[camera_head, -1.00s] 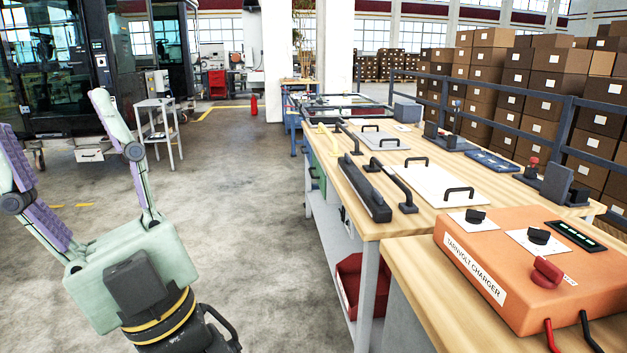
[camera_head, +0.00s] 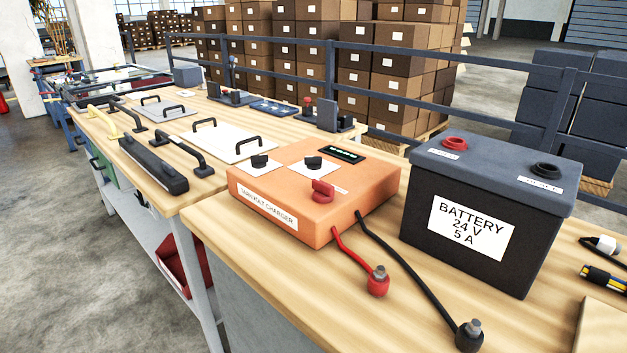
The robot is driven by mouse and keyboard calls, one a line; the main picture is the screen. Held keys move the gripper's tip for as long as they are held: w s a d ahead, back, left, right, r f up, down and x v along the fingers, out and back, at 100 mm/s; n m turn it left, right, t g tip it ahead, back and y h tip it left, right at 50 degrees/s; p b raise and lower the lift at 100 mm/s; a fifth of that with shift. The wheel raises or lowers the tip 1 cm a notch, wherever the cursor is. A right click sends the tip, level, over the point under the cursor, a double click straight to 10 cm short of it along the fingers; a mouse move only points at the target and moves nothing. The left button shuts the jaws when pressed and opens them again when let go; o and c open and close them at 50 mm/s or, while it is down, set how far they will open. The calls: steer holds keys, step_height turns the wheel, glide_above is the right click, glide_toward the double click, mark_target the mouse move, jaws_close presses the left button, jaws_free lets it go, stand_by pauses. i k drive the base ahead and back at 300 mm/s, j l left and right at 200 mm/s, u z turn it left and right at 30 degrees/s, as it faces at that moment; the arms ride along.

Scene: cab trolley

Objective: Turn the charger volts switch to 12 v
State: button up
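The orange Tarnholt charger (camera_head: 350,206) sits on the wooden bench in the middle of the view. Its top carries two black knobs on white plates, a left knob (camera_head: 259,161) and a right knob (camera_head: 313,162). A red knob (camera_head: 323,191) stands near its front edge, and a dark panel with green lights (camera_head: 342,154) is at the back. The markings around the knobs are too small to read, so I cannot tell which is the volts switch or its setting. My gripper is out of view.
A dark battery (camera_head: 420,205) labelled 24 V, 5 A stands right of the charger. Red (camera_head: 377,282) and black (camera_head: 468,335) leads with end clamps lie on the bench in front. A farther bench holds handles and plates. A blue railing (camera_head: 450,105) runs behind. Open floor lies left.

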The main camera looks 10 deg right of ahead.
mark_target(257, 162)
steer(key=i+j, duration=0.5)
steer(key=j, duration=0.25)
steer(key=i+j, duration=0.2)
steer(key=j, duration=0.15)
